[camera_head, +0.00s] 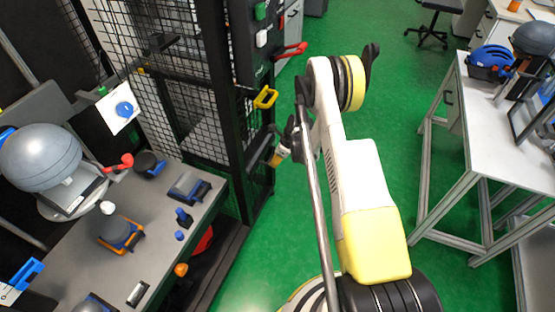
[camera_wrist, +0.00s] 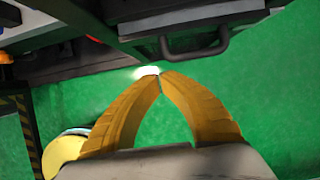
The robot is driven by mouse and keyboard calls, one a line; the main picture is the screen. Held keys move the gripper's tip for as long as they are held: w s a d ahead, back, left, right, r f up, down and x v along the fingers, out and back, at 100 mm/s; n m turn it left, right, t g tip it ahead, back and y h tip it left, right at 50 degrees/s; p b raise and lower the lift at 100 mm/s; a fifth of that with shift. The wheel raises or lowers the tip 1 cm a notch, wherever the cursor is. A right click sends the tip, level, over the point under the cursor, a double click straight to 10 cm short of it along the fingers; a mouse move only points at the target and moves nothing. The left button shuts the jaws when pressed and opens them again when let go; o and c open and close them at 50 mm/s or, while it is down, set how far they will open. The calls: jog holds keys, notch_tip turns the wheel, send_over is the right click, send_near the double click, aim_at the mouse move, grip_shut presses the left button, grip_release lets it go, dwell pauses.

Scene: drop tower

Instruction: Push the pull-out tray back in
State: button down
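A grey flat surface (camera_head: 78,245) with several objects on it stands out from the black mesh cage at the left of the head view. It may be the pull-out tray, but I cannot tell for sure. My gripper (camera_head: 277,160) hangs above the green floor, to the right of the cage post and apart from the grey surface. In the wrist view the two yellow fingers (camera_wrist: 160,76) meet at their tips with nothing seen between them. A dark bar handle (camera_wrist: 197,49) on a dark front lies just beyond the fingertips; I cannot tell whether they touch it.
The black mesh cage (camera_head: 161,78) has a yellow handle (camera_head: 265,98) and a red lever (camera_head: 291,50) on its post side. A grey dome (camera_head: 40,157) sits on the grey surface. A white table (camera_head: 520,130) with helmets stands at the right. Green floor lies clear between.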

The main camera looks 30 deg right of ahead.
aim_at(256, 162)
jog(key=w+a+f+b, duration=0.2)
jog(key=w+f, duration=0.1)
jog(key=shift+w+a, duration=0.1)
jog(key=shift+a, duration=0.25)
jog(key=shift+w+a+r, duration=0.15)
jog(key=shift+w+a, duration=0.15)
jog(key=shift+w, duration=0.1)
jog(key=shift+w+a, duration=0.9)
jog(key=shift+w, duration=0.25)
